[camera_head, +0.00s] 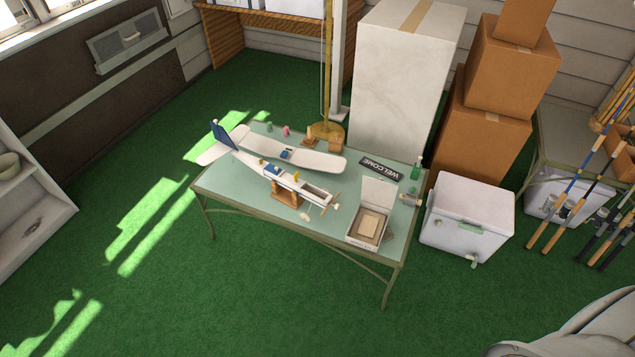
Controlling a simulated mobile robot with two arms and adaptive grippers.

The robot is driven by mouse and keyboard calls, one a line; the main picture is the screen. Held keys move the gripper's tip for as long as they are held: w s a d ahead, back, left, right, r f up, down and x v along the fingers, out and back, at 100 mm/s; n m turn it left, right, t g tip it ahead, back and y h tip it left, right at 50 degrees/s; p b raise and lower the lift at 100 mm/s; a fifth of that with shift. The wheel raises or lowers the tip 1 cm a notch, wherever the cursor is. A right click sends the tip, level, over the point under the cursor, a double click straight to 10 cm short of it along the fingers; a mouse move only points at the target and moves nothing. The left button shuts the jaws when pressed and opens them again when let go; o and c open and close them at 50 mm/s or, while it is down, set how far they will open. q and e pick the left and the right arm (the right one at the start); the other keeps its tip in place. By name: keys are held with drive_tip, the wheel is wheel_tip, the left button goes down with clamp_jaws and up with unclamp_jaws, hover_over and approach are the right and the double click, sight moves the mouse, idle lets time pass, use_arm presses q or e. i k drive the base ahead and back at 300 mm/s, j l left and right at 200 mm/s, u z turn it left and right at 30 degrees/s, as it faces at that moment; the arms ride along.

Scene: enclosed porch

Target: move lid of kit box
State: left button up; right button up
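The kit box (352,239) is a small white open box near the front right corner of the green-topped table (237,200). Its white lid (379,192) stands raised at the box's back edge. A tan flat piece (368,225) lies inside the box. Neither of my grippers shows in the head view.
A white and blue model plane (290,182) on a wooden stand fills the table's middle. A black WELCOME sign (381,168) and a green bottle (415,170) are behind the box. A white cooler (467,215) stands right of the table. Green floor in front is clear.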

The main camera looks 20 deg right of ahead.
sight(378, 192)
drive_tip(key=l+u, duration=0.25)
drive_tip(key=l, duration=0.2)
drive_tip(key=l+u, duration=0.25)
drive_tip(key=l, duration=0.25)
drive_tip(key=l+u, duration=0.25)
drive_tip(key=l, duration=0.2)
drive_tip(key=k+l+u, duration=0.15)
drive_tip(key=l+u, duration=0.15)
drive_tip(key=l, duration=0.15)
drive_tip(key=k+l+u, duration=0.1)
drive_tip(key=l+u, duration=0.15)
drive_tip(key=l, duration=0.2)
drive_tip(key=k+l+u, duration=0.25)
drive_tip(key=l, duration=0.15)
drive_tip(key=i, duration=0.05)
